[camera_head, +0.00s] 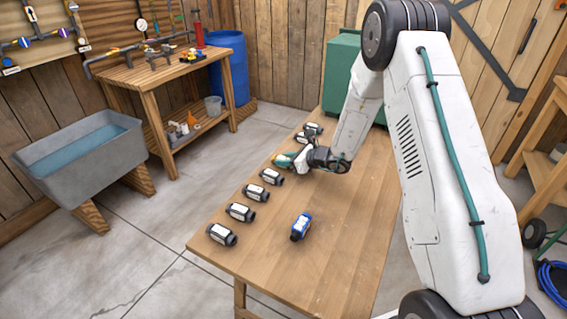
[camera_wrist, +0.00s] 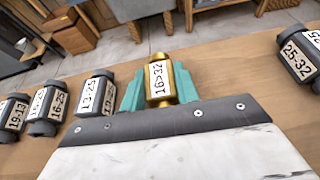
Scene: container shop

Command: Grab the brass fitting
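The brass fitting (camera_wrist: 158,72) is gold with a white label reading 16>32. It shows in the wrist view between the two teal fingers of my gripper (camera_wrist: 160,98). The fingers lie close against its two sides, with no clear gap. In the head view my gripper (camera_head: 290,161) is low at the left edge of the wooden table, in the row of fittings, and the brass fitting is not distinguishable there. I cannot tell whether it touches the table.
Several dark fittings with white labels, such as this one (camera_head: 222,234), stand in a row along the table's (camera_head: 330,270) left edge. A blue fitting (camera_head: 301,226) lies apart, nearer the middle. A green box (camera_head: 341,70) is at the back. The front right of the table is clear.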

